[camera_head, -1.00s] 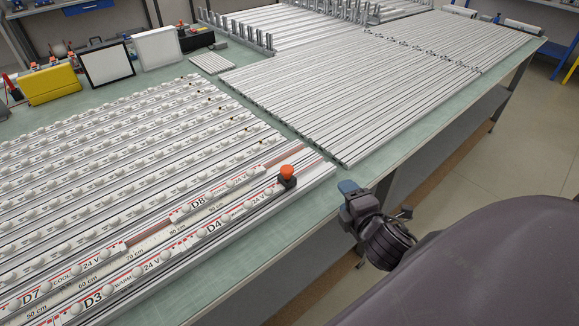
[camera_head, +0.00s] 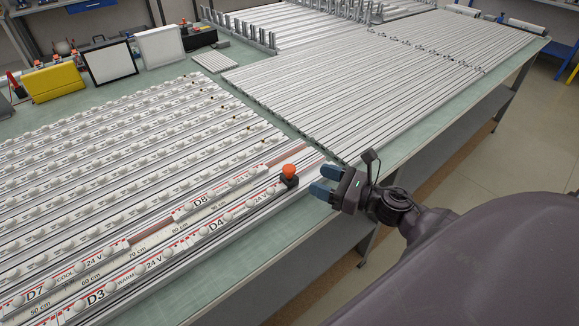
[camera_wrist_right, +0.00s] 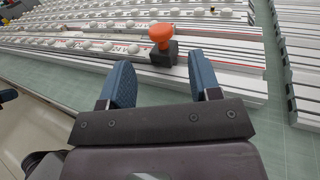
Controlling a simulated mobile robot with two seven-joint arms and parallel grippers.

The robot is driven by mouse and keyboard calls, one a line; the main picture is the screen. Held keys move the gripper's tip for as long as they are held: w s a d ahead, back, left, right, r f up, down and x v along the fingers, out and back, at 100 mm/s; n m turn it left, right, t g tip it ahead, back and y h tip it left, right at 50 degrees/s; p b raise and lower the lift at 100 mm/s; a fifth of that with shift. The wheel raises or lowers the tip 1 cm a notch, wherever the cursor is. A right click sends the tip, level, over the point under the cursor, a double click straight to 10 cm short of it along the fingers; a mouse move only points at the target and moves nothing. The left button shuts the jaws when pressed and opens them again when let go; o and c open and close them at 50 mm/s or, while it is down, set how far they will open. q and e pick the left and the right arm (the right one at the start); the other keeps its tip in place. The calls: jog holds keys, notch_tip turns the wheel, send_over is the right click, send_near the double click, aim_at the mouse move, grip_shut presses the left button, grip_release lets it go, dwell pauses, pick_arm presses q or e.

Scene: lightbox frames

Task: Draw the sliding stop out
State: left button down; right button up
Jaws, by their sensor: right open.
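The sliding stop is a small black block with an orange knob (camera_head: 289,172). It sits at the right end of the nearest rail, beside the D4 strip (camera_head: 218,226). In the right wrist view the sliding stop (camera_wrist_right: 161,42) stands ahead of the fingertips, between their lines. My right gripper (camera_head: 325,181) is open and empty, with blue finger pads, just right of the stop and apart from it. It also shows in the right wrist view (camera_wrist_right: 160,75).
Rails with white-knobbed strips (camera_head: 110,165) cover the left of the green table (camera_head: 262,262). Bare aluminium profiles (camera_head: 370,85) lie at the back right. A yellow case (camera_head: 54,78) and framed panels (camera_head: 110,62) stand at the back left. The table's front edge lies below my right gripper.

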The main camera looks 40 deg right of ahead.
aim_at(295, 170)
jog(key=p+x, duration=0.1)
jog(key=x, duration=0.8)
jog(key=shift+w, duration=0.1)
jog(key=shift+c, duration=0.3)
grip_shut()
jog(key=d+b, duration=0.1)
jog(key=d, duration=0.1)
jog(key=d+b, duration=0.1)
jog(key=d, duration=0.1)
jog(key=shift+w+d+f, duration=0.15)
jog(key=shift+d+f, duration=0.05)
jog(key=shift+d, duration=0.15)
jog(key=shift+d+r+b, duration=0.1)
jog(key=shift+d+b, duration=0.2)
jog(key=shift+b, duration=0.05)
jog(key=shift+d+r, duration=0.1)
jog(key=shift+d, duration=0.05)
jog(key=shift+o, duration=0.3)
grip_release()
